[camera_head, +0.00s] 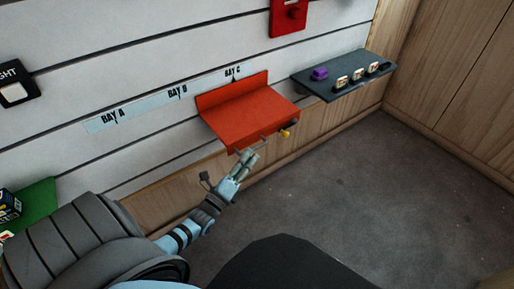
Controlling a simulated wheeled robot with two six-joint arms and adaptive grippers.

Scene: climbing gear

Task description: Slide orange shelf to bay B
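The orange-red shelf (248,114) hangs on the slatted wall below the BAY C mark of the white label strip (168,93). The BAY B mark is to its left, and BAY A is further left. A thin bar with a yellow end (285,133) shows at the shelf's front edge. My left gripper (248,158) is just below and in front of that edge, close to the bar. Its fingertips are small here, and I cannot tell whether they touch or hold the bar. My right gripper is out of view.
A dark grey shelf (340,92) with a purple item (320,73) and several small labelled items is to the right. A green shelf (38,205) with boxes is at the lower left. The wall under BAY A and BAY B is clear.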

